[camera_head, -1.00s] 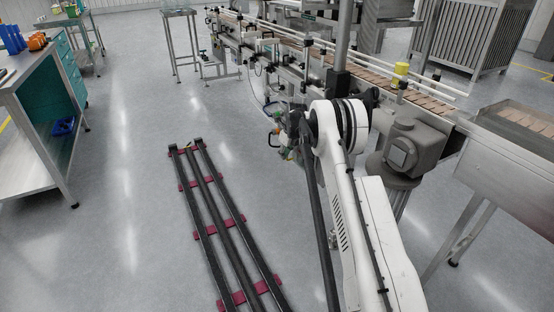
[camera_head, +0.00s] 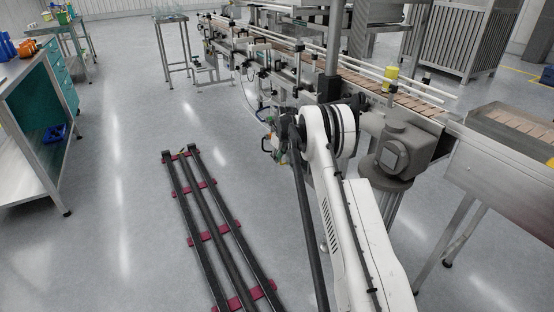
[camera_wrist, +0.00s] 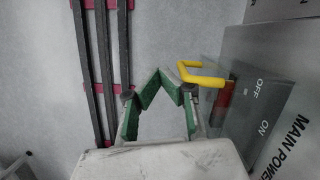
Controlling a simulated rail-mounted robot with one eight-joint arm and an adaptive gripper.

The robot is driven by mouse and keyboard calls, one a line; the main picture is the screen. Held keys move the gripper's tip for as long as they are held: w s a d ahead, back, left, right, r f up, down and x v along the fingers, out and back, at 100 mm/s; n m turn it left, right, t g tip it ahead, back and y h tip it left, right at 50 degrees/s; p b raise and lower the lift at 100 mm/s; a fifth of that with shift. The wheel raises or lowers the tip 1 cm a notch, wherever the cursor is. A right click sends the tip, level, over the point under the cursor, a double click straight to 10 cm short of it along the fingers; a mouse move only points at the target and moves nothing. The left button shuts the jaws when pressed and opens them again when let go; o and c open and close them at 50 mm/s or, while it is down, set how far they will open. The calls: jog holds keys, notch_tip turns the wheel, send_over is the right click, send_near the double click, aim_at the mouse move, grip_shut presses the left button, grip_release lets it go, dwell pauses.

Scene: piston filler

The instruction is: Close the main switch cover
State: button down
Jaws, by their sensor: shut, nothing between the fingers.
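In the wrist view, a grey panel (camera_wrist: 262,85) lettered OFF, ON and MAIN POWER stands at the right. A yellow handle (camera_wrist: 202,76) juts from its left side, and a red part (camera_wrist: 222,100) shows just below the handle. The handle seems to belong to the switch cover, but the cover's outline and exact angle are hard to make out. My gripper (camera_wrist: 160,76), with green finger pads, is shut and empty, its tips just left of the handle. I cannot tell whether they touch it. In the head view my arm hides most of this area.
Dark floor rails on magenta crosspieces (camera_head: 202,240) lie left of my arm. The conveyor line (camera_head: 400,97) runs along the right, with a grey motor (camera_head: 408,148) close to my arm. A workbench (camera_head: 40,140) stands far left.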

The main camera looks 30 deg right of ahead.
jog(key=s+a+r+p, duration=0.2)
jog(key=a+r, duration=0.3)
jog(key=r, duration=0.4)
jog(key=shift+s+r+p, duration=0.35)
jog(key=shift+s+p, duration=0.05)
jog(key=shift+s, duration=0.3)
jog(key=shift+a+r, duration=0.1)
jog(key=shift+a, duration=0.05)
